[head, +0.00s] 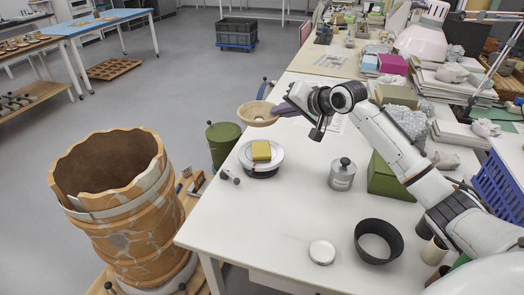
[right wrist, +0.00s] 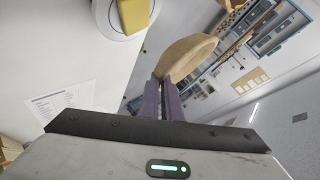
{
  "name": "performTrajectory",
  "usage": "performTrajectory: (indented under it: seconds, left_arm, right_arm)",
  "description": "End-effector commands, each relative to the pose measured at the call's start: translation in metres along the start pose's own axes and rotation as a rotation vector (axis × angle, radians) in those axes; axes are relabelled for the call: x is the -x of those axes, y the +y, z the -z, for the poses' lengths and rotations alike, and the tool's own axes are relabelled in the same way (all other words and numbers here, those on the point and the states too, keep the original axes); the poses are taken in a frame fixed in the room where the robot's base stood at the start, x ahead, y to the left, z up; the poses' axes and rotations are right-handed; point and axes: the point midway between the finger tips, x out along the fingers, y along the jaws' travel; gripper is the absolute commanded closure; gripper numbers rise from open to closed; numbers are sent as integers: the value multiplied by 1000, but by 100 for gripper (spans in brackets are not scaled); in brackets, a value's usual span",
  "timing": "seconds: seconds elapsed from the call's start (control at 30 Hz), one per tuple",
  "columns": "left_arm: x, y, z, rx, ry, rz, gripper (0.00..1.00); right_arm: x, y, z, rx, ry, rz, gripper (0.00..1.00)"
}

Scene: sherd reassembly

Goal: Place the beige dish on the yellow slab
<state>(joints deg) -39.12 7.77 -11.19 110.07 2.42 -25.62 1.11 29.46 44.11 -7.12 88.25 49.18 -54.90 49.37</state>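The beige dish (head: 257,114) is held in the air by my right gripper (head: 281,109), near the table's far left edge. The purple fingers are shut on the dish's rim; this also shows in the right wrist view, with the dish (right wrist: 188,58) at the tips of the fingers (right wrist: 165,98). The yellow slab (head: 261,150) lies on a round white turntable (head: 273,164). In the head view the dish appears above and behind the slab, apart from it. The slab (right wrist: 133,15) is partly cut off in the wrist view. My left gripper is not in view.
On the white table (head: 240,225) stand a grey lidded canister (head: 342,176), a black ring-shaped bowl (head: 378,241), a white round lid (head: 322,252) and a green box (head: 388,178). A large cracked vessel (head: 122,215) stands at left. The table's front left is clear.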

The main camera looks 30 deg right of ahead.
Motion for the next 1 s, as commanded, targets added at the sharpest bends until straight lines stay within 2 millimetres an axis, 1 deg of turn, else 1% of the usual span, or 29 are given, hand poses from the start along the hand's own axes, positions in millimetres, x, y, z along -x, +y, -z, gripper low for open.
performTrajectory:
  seconds: [0.07, 0.2, 0.43, 0.63, 0.77, 1.0]
  left_arm:
    - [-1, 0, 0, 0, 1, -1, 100]
    - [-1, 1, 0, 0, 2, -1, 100]
    - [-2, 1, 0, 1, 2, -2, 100]
    - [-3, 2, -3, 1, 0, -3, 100]
    - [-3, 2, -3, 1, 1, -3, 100]
    - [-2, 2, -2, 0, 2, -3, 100]
  right_arm:
    - [-5, 10, 1, -6, 2, -3, 100]
    - [-17, 28, -11, -6, 2, -5, 100]
    - [-30, 44, -24, -5, 3, -5, 100]
    - [-48, 66, -41, -6, 3, -6, 100]
    - [-53, 73, -46, -5, 5, -4, 100]
    - [-53, 73, -46, -4, 5, -3, 100]
